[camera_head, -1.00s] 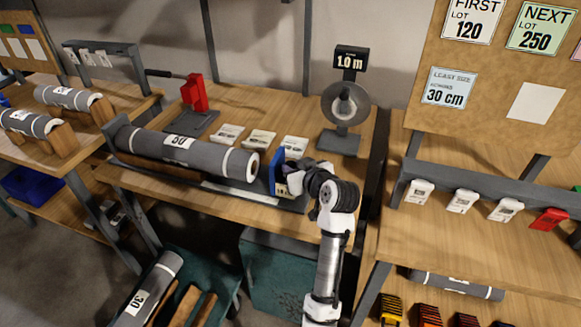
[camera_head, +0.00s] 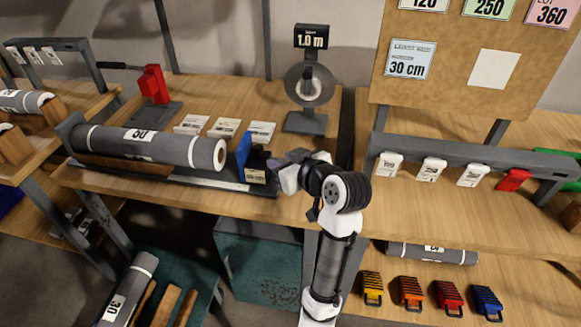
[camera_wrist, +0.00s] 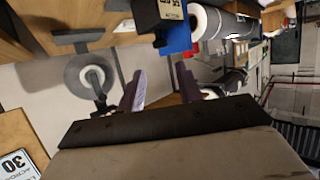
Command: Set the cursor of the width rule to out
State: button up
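The blue cursor (camera_head: 243,152) stands upright near the right end of the width rule (camera_head: 210,181), a dark rail along the front of the middle bench. A dark block with a pale label sits on its right side. A grey roll (camera_head: 155,143) lies behind the rule, its white-rimmed right end just left of the cursor. My gripper (camera_head: 284,172) is right of the cursor, apart from it. In the wrist view my gripper (camera_wrist: 158,92) has its two fingers spread with nothing between them. The blue cursor (camera_wrist: 176,38) shows beyond the fingertips there. The label's wording is too small to read.
Several white cards lie on the bench, beside a round gauge (camera_head: 309,88) under a "1.0 m" sign. A right bench (camera_head: 440,205) carries a rail with white tags and a red one. A board (camera_head: 440,60) shows "30 cm".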

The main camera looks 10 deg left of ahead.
jog(key=shift+v, duration=1.6)
